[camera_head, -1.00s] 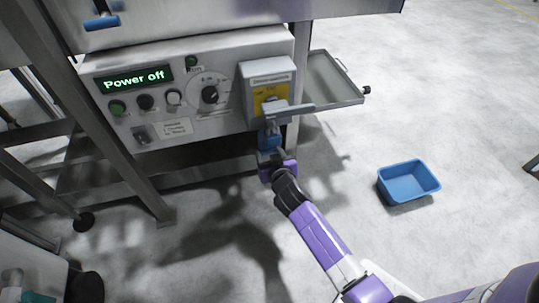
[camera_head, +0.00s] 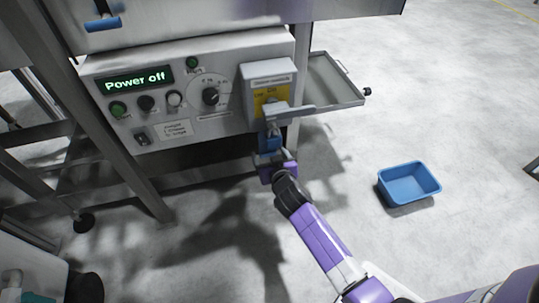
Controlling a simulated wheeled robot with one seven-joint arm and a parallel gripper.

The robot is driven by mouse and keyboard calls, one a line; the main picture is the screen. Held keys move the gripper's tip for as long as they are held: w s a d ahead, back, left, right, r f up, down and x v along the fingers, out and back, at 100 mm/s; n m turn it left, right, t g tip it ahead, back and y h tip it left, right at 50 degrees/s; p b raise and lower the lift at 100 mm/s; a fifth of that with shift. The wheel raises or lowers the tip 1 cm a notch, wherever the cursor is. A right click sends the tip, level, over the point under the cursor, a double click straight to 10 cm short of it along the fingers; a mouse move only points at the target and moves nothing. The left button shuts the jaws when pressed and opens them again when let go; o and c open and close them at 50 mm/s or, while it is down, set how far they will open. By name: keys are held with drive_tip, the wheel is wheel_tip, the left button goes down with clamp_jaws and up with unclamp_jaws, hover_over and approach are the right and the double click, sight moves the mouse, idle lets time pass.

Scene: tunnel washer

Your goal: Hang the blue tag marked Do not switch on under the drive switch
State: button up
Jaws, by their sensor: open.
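The drive switch box (camera_head: 268,80) is a grey box with a yellow plate, on the right end of the control panel. A grey handle or flap sticks out at its lower front. A small blue tag (camera_head: 270,142) hangs just below the box, apparently from a light loop; its writing is too small to read. My gripper (camera_head: 268,158) is open just below the blue tag, close to its lower edge. Whether the fingers touch the tag cannot be told.
The control panel (camera_head: 190,110) reads "Power off" and carries several knobs and buttons. An open grey tray-like door (camera_head: 335,80) juts out right of the box. A blue bin (camera_head: 408,184) stands on the floor at right. Frame legs stand at left.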

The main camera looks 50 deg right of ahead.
drive_tip(key=p+v, duration=0.1)
drive_tip(key=v, duration=0.7)
drive_tip(key=shift+p, duration=0.4)
drive_tip(key=s+a+r+n+t+y, duration=0.1)
drive_tip(key=s+a+r+n+y, duration=0.2)
drive_tip(key=s+a, duration=0.6)
drive_tip(key=s+a+r+n+t+y, duration=0.1)
drive_tip(key=s+a+r+n+y, duration=0.15)
drive_tip(key=s+a, duration=0.7)
drive_tip(key=s+a+r+n+t+y, duration=0.1)
drive_tip(key=s+r+t+y, duration=0.1)
drive_tip(key=s+r, duration=0.85)
wheel_tip(320, 180, up, 28)
drive_tip(key=w+p, duration=0.1)
drive_tip(key=p, duration=2.5)
drive_tip(key=shift+w+a+p, duration=0.15)
drive_tip(key=shift+w+p, duration=0.05)
drive_tip(key=shift+p, duration=0.2)
